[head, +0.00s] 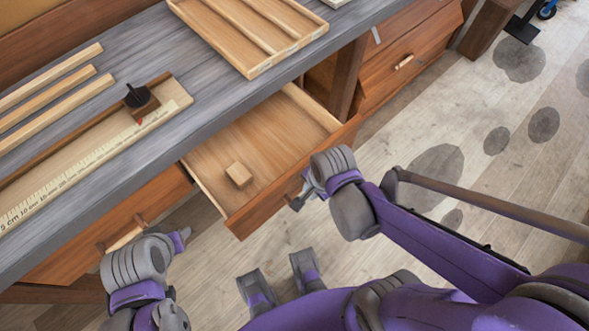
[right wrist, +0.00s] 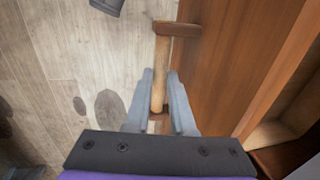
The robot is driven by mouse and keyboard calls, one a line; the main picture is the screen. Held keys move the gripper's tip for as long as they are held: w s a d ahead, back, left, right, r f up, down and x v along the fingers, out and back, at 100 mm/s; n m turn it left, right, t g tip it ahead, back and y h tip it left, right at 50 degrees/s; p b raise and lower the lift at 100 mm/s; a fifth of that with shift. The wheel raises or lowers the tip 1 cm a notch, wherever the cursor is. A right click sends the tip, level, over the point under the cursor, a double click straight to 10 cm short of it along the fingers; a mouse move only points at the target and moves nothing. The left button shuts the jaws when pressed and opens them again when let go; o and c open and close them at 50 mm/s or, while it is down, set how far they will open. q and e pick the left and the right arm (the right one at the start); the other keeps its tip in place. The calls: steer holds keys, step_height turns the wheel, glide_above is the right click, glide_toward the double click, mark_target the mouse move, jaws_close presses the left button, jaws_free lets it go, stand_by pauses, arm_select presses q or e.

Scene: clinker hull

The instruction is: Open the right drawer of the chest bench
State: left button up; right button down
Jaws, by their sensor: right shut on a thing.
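The chest bench (head: 90,165) has a grey plank top. Its right drawer (head: 225,138) is pulled well out, and a small wooden block (head: 238,175) lies inside. My right gripper (head: 303,192) is at the drawer front (head: 265,203). In the right wrist view its fingers (right wrist: 160,88) are shut on the pale bar handle (right wrist: 161,55) between two brown mounts; the handle is mostly hidden in the head view. My left gripper (head: 182,240) hangs in front of the closed left drawer (head: 70,255), apart from it; its jaw gap cannot be made out.
On the top lie a divided wooden tray (head: 248,35), several wood strips (head: 55,100), and a ruler board (head: 95,160) with a black-knobbed block (head: 138,100). Another closed drawer with a handle (head: 403,62) is farther right.

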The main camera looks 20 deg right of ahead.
arm_select(q)
step_height(320, 180, up, 2)
steer(key=shift+w+r+p, duration=0.1)
steer(key=shift+p, duration=0.7)
arm_select(e)
steer(key=s+d, duration=0.2)
steer(key=s, duration=0.4)
steer(key=shift+s+d, duration=0.2)
steer(key=shift+s, duration=0.1)
steer(key=c, duration=0.8)
jaws_free()
steer(key=shift+o, duration=0.2)
steer(key=shift+r, duration=0.1)
arm_select(q)
step_height(320, 180, up, 8)
steer(key=w+p, duration=0.2)
steer(key=p, duration=0.4)
steer(key=shift+t, duration=0.3)
arm_select(e)
step_height(320, 180, up, 10)
steer(key=s, duration=0.2)
steer(key=shift+d+r, duration=0.25)
steer(key=shift+d, duration=0.1)
